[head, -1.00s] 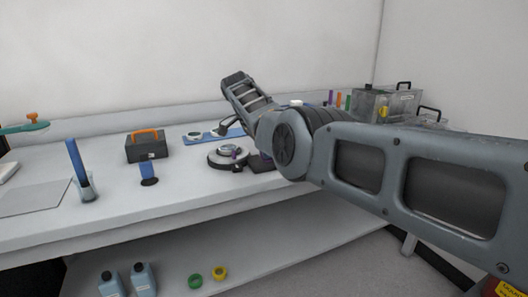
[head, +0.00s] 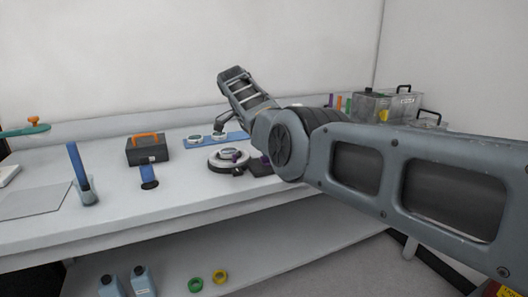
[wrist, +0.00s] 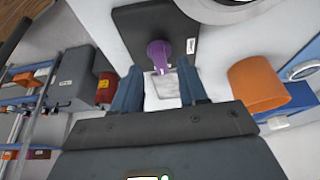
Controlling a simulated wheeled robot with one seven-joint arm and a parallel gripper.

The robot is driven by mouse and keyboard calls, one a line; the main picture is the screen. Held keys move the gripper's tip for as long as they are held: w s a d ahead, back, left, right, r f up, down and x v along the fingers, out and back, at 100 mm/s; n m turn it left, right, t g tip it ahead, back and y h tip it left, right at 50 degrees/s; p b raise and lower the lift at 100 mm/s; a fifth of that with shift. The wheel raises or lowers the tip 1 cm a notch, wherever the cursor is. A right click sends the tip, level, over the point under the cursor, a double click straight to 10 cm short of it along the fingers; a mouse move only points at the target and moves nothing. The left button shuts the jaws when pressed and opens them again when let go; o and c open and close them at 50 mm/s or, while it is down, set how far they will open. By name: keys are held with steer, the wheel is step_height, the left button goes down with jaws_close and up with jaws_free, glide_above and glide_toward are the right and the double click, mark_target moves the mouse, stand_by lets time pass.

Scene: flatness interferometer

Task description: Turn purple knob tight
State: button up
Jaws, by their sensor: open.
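The purple knob (wrist: 160,52) stands on a black plate (wrist: 150,22) in the wrist view. My gripper (wrist: 159,78) is open, its two blue fingers pointing toward the knob. The knob lies just beyond the fingertips, roughly centred between them, and nothing is held. A pale square patch lies between the fingers below the knob. In the head view the black plate (head: 260,169) is partly behind my arm, beside the round instrument (head: 222,163). The fingers cannot be made out in the head view.
An orange part (wrist: 257,84) sits close to the right finger in the wrist view. A black case with an orange handle (head: 147,148) and a blue mat (head: 232,139) are on the bench. Grey cases (head: 375,107) stand at right.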

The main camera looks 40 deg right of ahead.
steer(key=shift+v, duration=2.6)
